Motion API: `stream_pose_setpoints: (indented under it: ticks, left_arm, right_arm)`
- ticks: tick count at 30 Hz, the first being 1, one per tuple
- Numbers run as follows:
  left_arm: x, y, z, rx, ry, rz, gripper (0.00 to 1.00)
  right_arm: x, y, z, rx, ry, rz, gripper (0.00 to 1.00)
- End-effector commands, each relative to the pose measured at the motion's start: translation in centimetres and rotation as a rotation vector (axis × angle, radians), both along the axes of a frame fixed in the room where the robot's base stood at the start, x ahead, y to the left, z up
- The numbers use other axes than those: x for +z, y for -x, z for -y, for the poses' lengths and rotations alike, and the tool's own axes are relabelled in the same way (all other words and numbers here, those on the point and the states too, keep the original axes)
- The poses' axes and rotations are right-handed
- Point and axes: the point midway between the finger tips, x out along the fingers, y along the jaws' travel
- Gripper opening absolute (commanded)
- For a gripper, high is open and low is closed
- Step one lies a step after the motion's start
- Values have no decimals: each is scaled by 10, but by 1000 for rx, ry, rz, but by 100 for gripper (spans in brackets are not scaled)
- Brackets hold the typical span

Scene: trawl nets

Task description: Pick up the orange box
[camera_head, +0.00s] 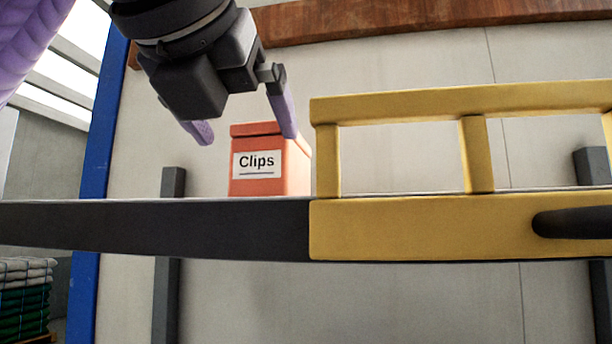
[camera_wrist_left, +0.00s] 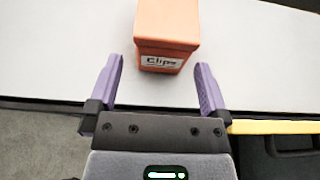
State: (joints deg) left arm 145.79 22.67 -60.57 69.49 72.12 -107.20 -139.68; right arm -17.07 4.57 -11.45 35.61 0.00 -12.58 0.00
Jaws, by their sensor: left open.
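The orange box (camera_head: 270,183) has a lid and a white label reading "Clips". It stands upright on a shelf, close to the left end of a yellow frame. My left gripper (camera_head: 243,128) is open and empty, above and in front of the box in the head view, with one purple finger overlapping its lid. In the left wrist view the box (camera_wrist_left: 167,30) lies ahead of the open left gripper (camera_wrist_left: 161,80), roughly centred between the fingers' directions and apart from them. My right gripper is not in view.
A yellow rail frame (camera_head: 400,225) stands right of the box. A blue post (camera_head: 100,150) is at left.

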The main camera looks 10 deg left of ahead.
Motion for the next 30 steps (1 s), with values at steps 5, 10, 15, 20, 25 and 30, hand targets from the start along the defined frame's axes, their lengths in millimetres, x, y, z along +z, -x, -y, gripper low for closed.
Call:
stream_pose_setpoints:
  ticks: [5,10,15,20,25,30]
  left_arm:
    - [-9,-28,2,1,-1,-3,100]
    - [-20,-57,5,0,0,-3,100]
    - [-23,-61,5,-1,2,0,100]
    - [-23,-61,5,-1,1,-1,85]
    - [-23,-61,5,-1,1,-1,49]
    - [-24,-61,5,-1,1,-2,13]
  right_arm:
    - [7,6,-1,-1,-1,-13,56]
    - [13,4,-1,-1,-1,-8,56]
    - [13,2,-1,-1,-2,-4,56]
    - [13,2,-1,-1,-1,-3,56]
    - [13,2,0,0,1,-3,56]
    - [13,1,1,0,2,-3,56]
